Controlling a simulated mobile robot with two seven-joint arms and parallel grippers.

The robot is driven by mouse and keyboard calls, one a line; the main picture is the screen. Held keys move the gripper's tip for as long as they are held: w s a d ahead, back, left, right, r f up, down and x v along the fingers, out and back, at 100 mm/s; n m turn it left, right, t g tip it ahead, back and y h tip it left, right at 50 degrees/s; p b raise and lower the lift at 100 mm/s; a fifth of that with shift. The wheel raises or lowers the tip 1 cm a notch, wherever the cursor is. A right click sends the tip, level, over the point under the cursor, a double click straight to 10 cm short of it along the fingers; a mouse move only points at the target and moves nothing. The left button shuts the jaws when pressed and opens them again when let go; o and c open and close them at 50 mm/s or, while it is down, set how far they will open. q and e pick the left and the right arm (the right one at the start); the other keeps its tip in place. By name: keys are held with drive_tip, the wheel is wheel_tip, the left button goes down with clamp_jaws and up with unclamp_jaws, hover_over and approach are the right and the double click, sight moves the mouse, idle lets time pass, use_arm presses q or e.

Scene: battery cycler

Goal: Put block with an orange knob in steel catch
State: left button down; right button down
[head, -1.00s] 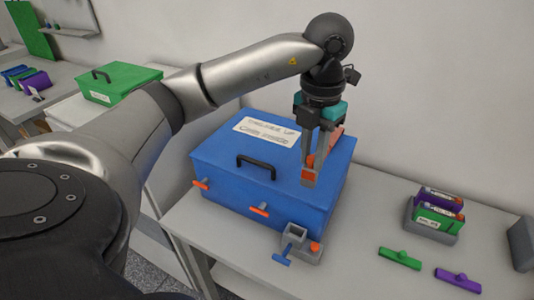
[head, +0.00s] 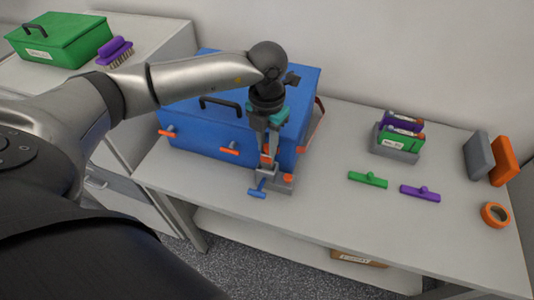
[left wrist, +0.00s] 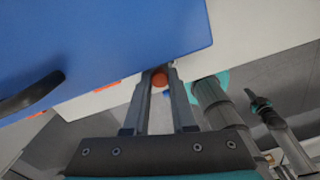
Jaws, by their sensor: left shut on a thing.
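My left gripper (head: 266,142) is shut on the block with an orange knob (head: 266,157) and points down at the front right corner of the blue box. The orange knob also shows between the fingertips in the left wrist view (left wrist: 159,79). The grey steel catch (head: 267,174), with a blue handle in front and an orange button beside it, stands on the table directly below the block. I cannot tell whether the block is above the catch or partly in it. In the left wrist view, teal and dark parts (left wrist: 212,98) look like my right arm; its fingertips are hidden.
The blue box (head: 200,128) with a black handle and orange-tipped latches stands close behind the catch. To the right are a grey holder (head: 398,154) with purple and green blocks, a green piece (head: 367,180), a purple piece (head: 420,193) and orange tape (head: 495,215). The table between is clear.

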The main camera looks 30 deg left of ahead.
sight(267, 153)
use_arm(q)
drive_tip(key=shift+f, duration=1.95)
drive_tip(key=shift+f, duration=0.1)
drive_tip(key=shift+f+b, duration=0.15)
drive_tip(key=shift+b, duration=0.25)
drive_tip(key=c, duration=0.7)
unclamp_jaws()
drive_tip(key=shift+c, duration=0.2)
wheel_tip(267, 153, up, 13)
drive_tip(key=shift+f+p, duration=0.2)
drive_tip(key=shift+p, duration=0.4)
